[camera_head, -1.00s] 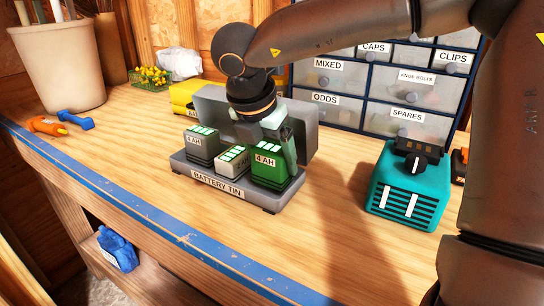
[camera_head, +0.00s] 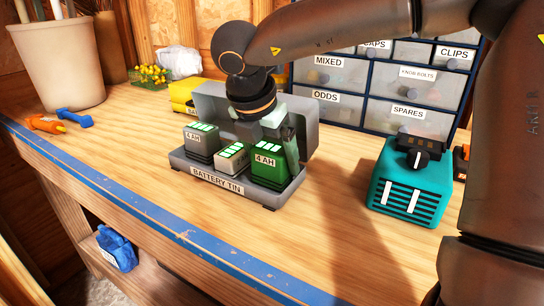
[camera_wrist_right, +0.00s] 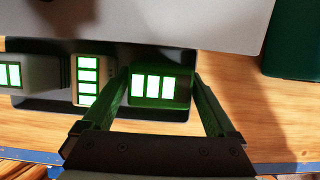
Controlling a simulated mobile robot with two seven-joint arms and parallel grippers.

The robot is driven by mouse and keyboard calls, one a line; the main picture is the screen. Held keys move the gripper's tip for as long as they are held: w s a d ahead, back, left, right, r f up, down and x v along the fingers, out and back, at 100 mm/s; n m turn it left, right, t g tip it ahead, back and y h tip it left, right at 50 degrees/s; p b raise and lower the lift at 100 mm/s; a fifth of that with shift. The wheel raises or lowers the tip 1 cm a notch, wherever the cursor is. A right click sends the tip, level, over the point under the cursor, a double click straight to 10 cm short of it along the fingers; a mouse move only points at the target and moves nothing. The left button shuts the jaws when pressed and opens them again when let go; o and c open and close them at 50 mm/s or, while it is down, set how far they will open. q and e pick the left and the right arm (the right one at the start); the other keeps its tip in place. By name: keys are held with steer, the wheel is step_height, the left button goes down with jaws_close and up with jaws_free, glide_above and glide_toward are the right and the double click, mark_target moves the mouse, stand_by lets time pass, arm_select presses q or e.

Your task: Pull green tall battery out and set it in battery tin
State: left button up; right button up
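The green tall battery (camera_head: 269,166), labelled 4 AH, stands upright in the right end of the grey battery tin (camera_head: 216,182). It also shows in the right wrist view (camera_wrist_right: 160,88) with lit bars on top. My right gripper (camera_head: 285,146) comes down over it from above, with one finger on each side of it. The battery's lower part is hidden by the tin's front wall. My left gripper is not in view.
Two grey batteries, a taller one (camera_head: 201,142) and a shorter one (camera_head: 231,158), share the tin. A teal box (camera_head: 408,185) stands to the right, and a drawer cabinet (camera_head: 385,85) behind. The bench front is clear.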

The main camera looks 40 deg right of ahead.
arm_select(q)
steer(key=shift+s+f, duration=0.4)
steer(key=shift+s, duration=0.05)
arm_select(e)
steer(key=shift+o, duration=0.3)
steer(key=shift+f, duration=0.1)
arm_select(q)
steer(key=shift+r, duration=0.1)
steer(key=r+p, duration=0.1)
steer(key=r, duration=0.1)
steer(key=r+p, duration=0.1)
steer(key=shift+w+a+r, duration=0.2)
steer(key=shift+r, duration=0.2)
arm_select(e)
steer(key=v, duration=1.2)
steer(key=shift+a+r, duration=0.15)
steer(key=shift+r, duration=0.15)
steer(key=shift+s, duration=0.1)
